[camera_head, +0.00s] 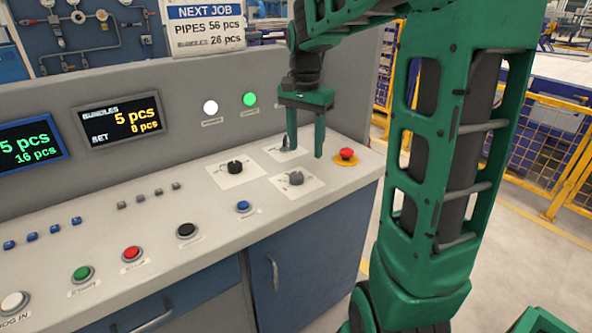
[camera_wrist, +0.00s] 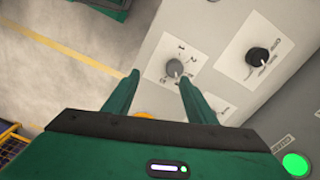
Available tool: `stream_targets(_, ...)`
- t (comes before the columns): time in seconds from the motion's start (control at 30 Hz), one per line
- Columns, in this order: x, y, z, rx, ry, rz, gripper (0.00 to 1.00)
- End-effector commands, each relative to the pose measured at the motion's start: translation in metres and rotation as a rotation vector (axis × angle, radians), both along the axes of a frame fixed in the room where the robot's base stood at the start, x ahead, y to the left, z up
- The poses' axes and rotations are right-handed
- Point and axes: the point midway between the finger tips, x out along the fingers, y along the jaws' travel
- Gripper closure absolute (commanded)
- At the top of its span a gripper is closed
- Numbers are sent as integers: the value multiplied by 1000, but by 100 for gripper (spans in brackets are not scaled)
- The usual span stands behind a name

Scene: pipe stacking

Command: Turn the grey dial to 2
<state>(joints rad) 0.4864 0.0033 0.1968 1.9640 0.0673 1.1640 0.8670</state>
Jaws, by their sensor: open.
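The grey dial (camera_head: 296,178) sits on a white plate on the sloped console top. It also shows in the wrist view (camera_wrist: 174,67), between and beyond my fingertips, with the marks 1 and 2 on its plate. Its pointer is too small to read surely. My gripper (camera_head: 305,152) is open and empty above the console. In the wrist view my gripper's two fingers (camera_wrist: 158,78) reach toward the dial from either side, and nothing is held. I cannot tell whether they touch it.
A black dial (camera_head: 235,167) is left of the grey one. A red emergency button (camera_head: 346,154) on a yellow base is to the right. Another dial (camera_head: 284,144) is partly hidden behind my finger. A blue button (camera_head: 243,206) lies in front. Screens and lamps line the upright panel.

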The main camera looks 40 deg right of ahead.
Motion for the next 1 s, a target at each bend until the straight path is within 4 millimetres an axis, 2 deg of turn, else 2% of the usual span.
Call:
stream_targets(0.03,14,0,0,9,-3,-29,49)
stream_targets(0.1,26,1,1,18,-7,-65,49)
stream_targets(0.23,38,5,0,26,-11,-96,49)
stream_targets(0.37,40,8,-9,28,-11,-98,49)
stream_targets(0.8,39,12,-82,28,-8,-91,49)
stream_targets(1.0,40,12,-101,27,-10,-89,49)
